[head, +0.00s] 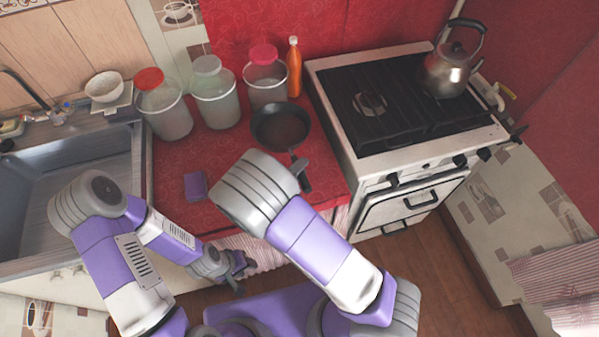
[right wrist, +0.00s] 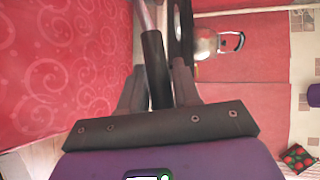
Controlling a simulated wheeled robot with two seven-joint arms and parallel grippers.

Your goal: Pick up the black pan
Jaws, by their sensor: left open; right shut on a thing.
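The black pan (head: 281,126) is at the red counter's right part, in front of the jars, its handle (head: 301,174) pointing towards me. I cannot tell whether its base touches the counter. In the right wrist view the dark handle (right wrist: 153,65) runs between the fingers of my right gripper (right wrist: 158,78), which is shut on it. My left gripper (head: 237,270) is open and empty, low in front of the counter, away from the pan.
Jars with red (head: 164,104), grey (head: 213,92) and pink (head: 265,78) lids and an orange bottle (head: 294,68) stand behind the pan. The stove (head: 345,122) with a kettle (head: 449,70) is right. A purple sponge (head: 195,186) lies left; the sink (head: 75,165) is further left.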

